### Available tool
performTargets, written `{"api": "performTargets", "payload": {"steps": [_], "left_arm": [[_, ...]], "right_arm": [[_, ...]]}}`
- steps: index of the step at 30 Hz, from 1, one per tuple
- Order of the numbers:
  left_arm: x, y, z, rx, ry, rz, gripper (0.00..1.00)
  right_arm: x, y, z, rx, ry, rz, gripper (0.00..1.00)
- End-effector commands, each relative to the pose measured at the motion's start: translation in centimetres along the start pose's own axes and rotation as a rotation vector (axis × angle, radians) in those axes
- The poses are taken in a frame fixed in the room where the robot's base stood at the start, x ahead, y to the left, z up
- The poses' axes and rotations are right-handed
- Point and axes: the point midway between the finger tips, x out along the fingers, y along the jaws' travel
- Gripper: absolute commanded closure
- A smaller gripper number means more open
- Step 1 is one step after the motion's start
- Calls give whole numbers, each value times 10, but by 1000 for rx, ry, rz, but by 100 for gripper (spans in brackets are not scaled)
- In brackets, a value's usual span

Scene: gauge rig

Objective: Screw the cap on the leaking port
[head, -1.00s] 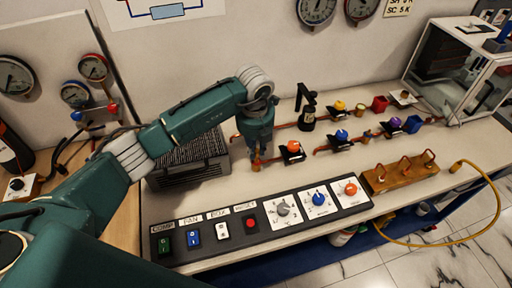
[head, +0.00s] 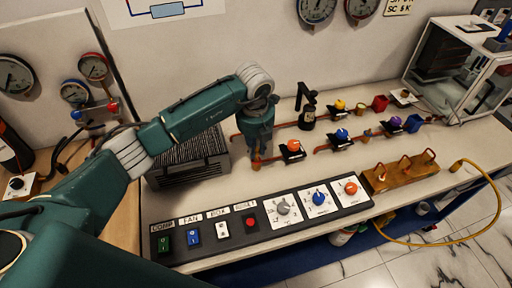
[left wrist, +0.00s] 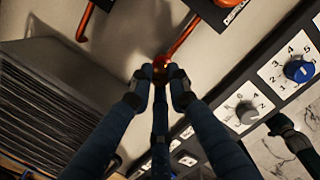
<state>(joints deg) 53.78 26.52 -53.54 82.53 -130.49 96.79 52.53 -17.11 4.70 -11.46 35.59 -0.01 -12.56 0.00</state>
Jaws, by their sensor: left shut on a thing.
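The copper pipe (left wrist: 184,36) runs up and right from that spot. I cannot tell whether the piece is seated on the pipe end or just touching it. No leak shows clearly.
A black ribbed box (head: 190,160) stands close left of the gripper. A switch and dial panel (head: 262,222) lies in front.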

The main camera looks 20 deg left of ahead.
Motion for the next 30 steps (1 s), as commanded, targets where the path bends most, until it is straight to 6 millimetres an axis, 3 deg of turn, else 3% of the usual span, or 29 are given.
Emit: {"api": "performTargets", "payload": {"steps": [13,30], "left_arm": [[1,0,0,0,2,0,100],[18,0,-2,0,3,1,100]], "right_arm": [[3,0,1,1,-2,0,18],[16,-4,3,2,-3,-4,18]]}}
